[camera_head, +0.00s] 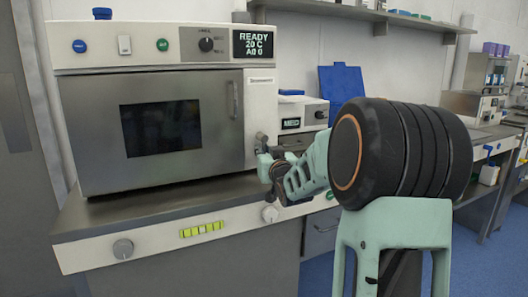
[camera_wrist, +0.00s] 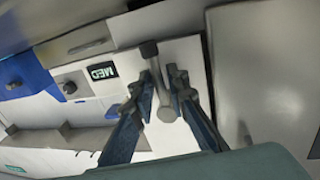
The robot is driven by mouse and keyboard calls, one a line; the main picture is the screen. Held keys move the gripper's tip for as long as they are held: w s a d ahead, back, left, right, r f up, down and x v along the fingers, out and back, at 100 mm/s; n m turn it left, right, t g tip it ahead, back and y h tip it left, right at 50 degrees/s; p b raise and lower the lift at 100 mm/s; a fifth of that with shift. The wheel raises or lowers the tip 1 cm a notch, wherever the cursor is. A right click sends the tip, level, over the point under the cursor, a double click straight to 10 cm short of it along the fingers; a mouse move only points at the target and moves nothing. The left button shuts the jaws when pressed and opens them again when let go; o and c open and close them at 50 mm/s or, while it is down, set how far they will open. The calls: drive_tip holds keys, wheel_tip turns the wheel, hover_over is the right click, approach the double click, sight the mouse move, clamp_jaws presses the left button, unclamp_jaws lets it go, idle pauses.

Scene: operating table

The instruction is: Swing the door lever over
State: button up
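The door lever (camera_wrist: 158,80) is a grey metal bar with a rounded near end. In the wrist view it lies between the two fingers of my gripper (camera_wrist: 164,76), with a gap showing on its right side. Whether the left finger touches it is unclear. In the head view my gripper (camera_head: 266,166) is at the right front edge of the oven-like machine (camera_head: 218,112), by the lever's mount (camera_head: 261,138). My gripper hides most of the lever there. The machine's door, with its dark window (camera_head: 161,128), looks shut.
A smaller device with a lit display (camera_head: 291,124) stands right of the machine. A blue board (camera_head: 341,88) leans behind. The counter front carries a knob (camera_head: 123,248) and a yellow-green strip (camera_head: 202,229). The counter before the door is clear.

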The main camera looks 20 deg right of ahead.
sight(249, 141)
clamp_jaws()
drive_tip(key=shift+a+r+m+p, duration=0.1)
drive_tip(key=shift+m+p, duration=0.25)
drive_tip(key=shift+m, duration=0.05)
drive_tip(key=m+p, duration=0.2)
drive_tip(key=a+r+m+g+p, duration=0.1)
drive_tip(key=m+p, duration=0.1)
drive_tip(key=p, duration=0.1)
drive_tip(key=a+m+p, duration=0.1)
drive_tip(key=m+p, duration=0.1)
drive_tip(key=p, duration=0.1)
drive_tip(key=shift+r+m+y, duration=0.15)
drive_tip(key=shift+m+y, duration=0.15)
drive_tip(key=shift+y, duration=0.1)
drive_tip(key=m+p, duration=0.2)
drive_tip(key=p, duration=0.1)
drive_tip(key=a+r+m+y+p, duration=0.1)
drive_tip(key=m+p, duration=0.1)
drive_tip(key=p, duration=0.2)
drive_tip(key=shift+s+r+g, duration=0.1)
drive_tip(key=shift+r+g, duration=0.05)
drive_tip(key=shift+g, duration=0.25)
drive_tip(key=m+p, duration=0.1)
drive_tip(key=p, duration=0.1)
drive_tip(key=m+y+p, duration=0.1)
drive_tip(key=p, duration=0.1)
drive_tip(key=shift+a+r+m, duration=0.15)
drive_tip(key=shift+r+m, duration=0.05)
drive_tip(key=shift+m, duration=0.2)
drive_tip(key=shift+f, duration=0.1)
